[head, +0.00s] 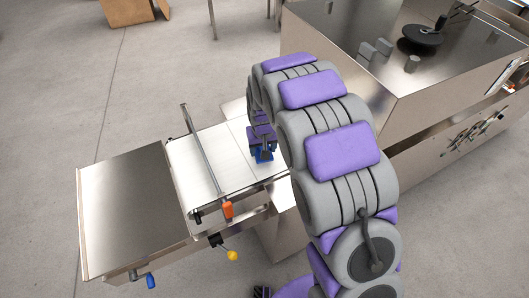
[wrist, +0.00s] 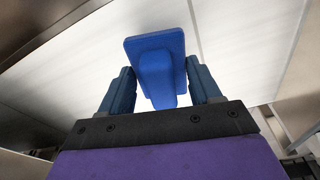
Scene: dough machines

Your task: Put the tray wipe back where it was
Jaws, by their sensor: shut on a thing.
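The tray wipe (wrist: 157,45) is blue, with a flat rectangular head and a thick handle. In the wrist view my gripper (wrist: 163,88) is shut on its handle, one dark blue finger on each side, with the flat head pointing away from me over a white surface. In the head view my gripper (head: 262,146) is over the right part of the white belt (head: 196,163), with the blue wipe (head: 265,157) at its tip. I cannot tell whether the wipe touches the belt. My arm hides part of the machine's right end.
A bare steel tray surface (head: 125,200) lies left of the belt. A metal bar (head: 200,150) with an orange end (head: 227,210) crosses the belt. Yellow (head: 232,255) and blue (head: 150,280) knobs jut from the front. A large steel machine (head: 360,90) stands behind right.

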